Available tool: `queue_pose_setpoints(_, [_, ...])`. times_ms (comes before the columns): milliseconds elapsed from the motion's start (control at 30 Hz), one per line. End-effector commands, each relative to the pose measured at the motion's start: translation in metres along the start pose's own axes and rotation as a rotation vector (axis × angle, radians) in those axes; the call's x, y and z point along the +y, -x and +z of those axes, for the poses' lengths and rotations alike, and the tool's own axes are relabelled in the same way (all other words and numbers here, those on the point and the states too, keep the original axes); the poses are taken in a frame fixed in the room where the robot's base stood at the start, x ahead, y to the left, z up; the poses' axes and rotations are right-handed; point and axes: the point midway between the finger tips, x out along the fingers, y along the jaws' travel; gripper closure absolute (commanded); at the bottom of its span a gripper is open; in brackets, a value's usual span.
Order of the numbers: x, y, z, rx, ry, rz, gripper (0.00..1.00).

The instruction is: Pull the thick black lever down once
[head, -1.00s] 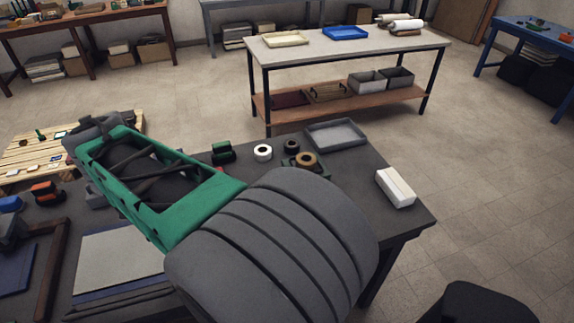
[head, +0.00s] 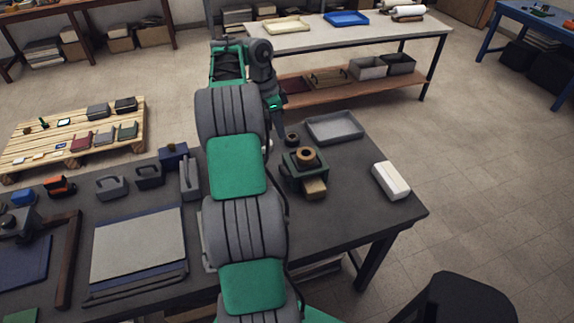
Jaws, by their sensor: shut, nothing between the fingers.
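My gripper (head: 279,124) hangs from the end of my raised arm, pointing down over the far edge of the dark workbench (head: 350,215). Its fingers look shut and empty, and are small and dark in this view. I cannot make out a thick black lever for certain. A small dark green device (head: 292,180) with a tan ring (head: 305,155) on top and a tan block (head: 315,188) at its front stands just right of my arm, below and nearer than the gripper. My arm hides part of the bench beside it.
A grey tray (head: 335,128) and a white box (head: 391,180) lie on the bench's right side. A black ring (head: 292,139) stands near the far edge. Grey and dark blocks, a board (head: 138,245) and a wooden frame (head: 70,260) fill the left side.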

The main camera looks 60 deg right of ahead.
Motion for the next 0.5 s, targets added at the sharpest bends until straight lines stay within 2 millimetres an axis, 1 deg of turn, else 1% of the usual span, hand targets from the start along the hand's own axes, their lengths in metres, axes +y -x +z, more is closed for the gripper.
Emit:
queue_pose_setpoints(33, [0.000,-0.013,0.001,0.000,0.000,0.002,1.00])
queue_pose_setpoints(167, [0.000,-0.040,0.001,0.000,-0.001,0.002,1.00])
queue_pose_setpoints(200, [0.000,-0.050,0.002,0.000,0.000,0.002,1.00])
queue_pose_setpoints(433, [0.001,-0.095,0.001,0.000,0.002,0.003,1.00])
queue_pose_setpoints(500, [0.003,-0.106,0.004,0.001,0.002,0.001,1.00])
